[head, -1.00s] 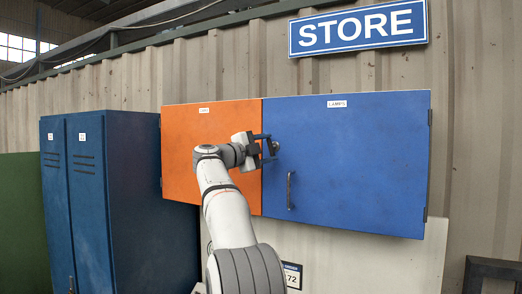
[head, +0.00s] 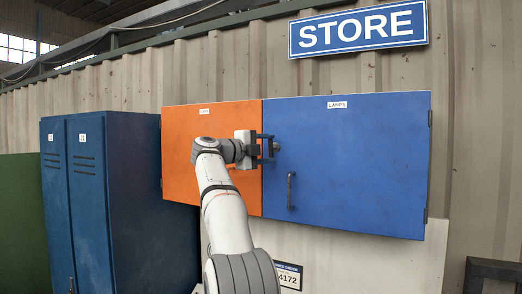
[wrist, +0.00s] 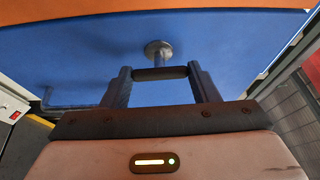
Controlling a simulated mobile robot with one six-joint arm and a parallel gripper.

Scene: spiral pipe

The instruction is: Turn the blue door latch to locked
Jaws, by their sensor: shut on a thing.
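The blue door (head: 350,165), labelled LAMPS, is flat against the wall beside the orange door. Its latch (wrist: 158,50) shows in the wrist view as a round grey base with a short stem and a dark crossbar. My gripper (wrist: 161,78) is shut on the crossbar, with one finger at each end of it. In the head view my gripper (head: 270,148) is at the blue door's upper left edge. There my fingers hide most of the latch, and only a bit of its round base (head: 277,146) shows.
The orange door (head: 215,130) adjoins on the left, behind my wrist. A dark pull handle (head: 290,190) sits on the blue door below the latch. Blue lockers (head: 120,200) stand at the left. A STORE sign (head: 358,28) hangs above.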

